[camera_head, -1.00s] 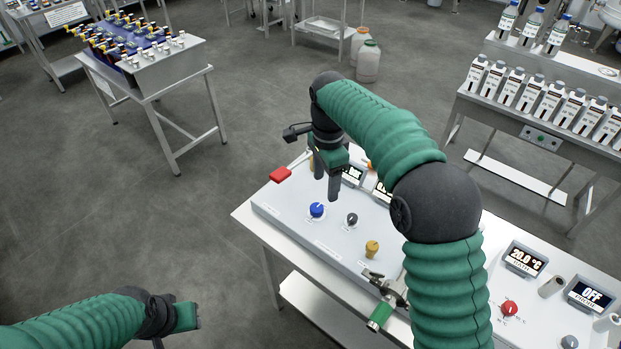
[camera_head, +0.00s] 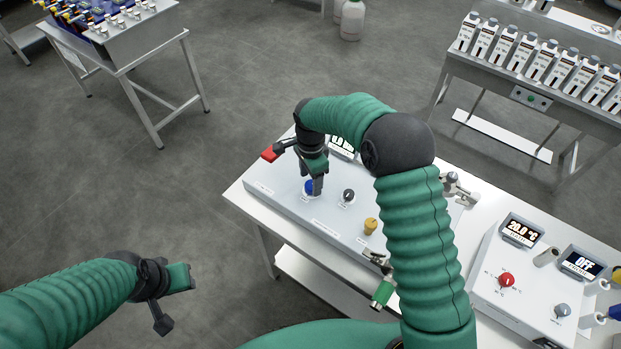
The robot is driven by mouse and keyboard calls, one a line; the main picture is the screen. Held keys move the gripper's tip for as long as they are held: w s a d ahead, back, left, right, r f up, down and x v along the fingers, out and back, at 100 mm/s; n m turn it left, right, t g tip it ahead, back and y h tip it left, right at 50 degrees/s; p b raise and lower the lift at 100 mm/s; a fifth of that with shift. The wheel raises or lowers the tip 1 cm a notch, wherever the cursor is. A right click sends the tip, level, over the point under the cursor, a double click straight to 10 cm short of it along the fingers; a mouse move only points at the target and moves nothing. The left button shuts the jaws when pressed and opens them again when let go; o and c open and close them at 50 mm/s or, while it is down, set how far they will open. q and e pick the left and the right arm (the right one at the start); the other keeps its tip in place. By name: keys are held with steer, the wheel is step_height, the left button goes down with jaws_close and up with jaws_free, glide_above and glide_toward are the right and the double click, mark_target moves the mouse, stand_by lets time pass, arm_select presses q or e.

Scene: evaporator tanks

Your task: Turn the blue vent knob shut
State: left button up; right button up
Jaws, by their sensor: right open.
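The blue vent knob (camera_head: 309,187) sits on the sloped grey panel (camera_head: 283,203) of the bench, near the panel's left end. It is partly hidden by my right gripper (camera_head: 315,187), which points down right over it. The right fingers are open; I cannot tell whether they touch the knob or straddle it. My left gripper (camera_head: 190,278) hangs over the floor at the lower left, far from the panel; its finger opening is not clear.
A black knob (camera_head: 348,196) and a yellow knob (camera_head: 370,226) stand to the right of the blue one. A red handle (camera_head: 269,154) is behind at the left. A green-handled valve (camera_head: 382,292) sticks out at the front. A heating unit with a red knob (camera_head: 506,280) stands at the right.

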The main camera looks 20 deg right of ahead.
steer(key=shift+s+a+f, duration=0.1)
steer(key=shift+s+f, duration=0.1)
steer(key=shift+f, duration=0.1)
steer(key=shift+s+f, duration=0.1)
steer(key=shift+s, duration=0.1)
steer(key=shift+d+f, duration=0.1)
steer(key=shift+d, duration=0.15)
steer(key=shift+c, duration=0.3)
steer(key=shift+w+f, duration=0.1)
steer(key=shift+w, duration=0.05)
steer(key=c, duration=0.5)
jaws_close()
arm_select(q)
steer(key=shift+s+d+r, duration=0.2)
steer(key=shift+s+r, duration=0.1)
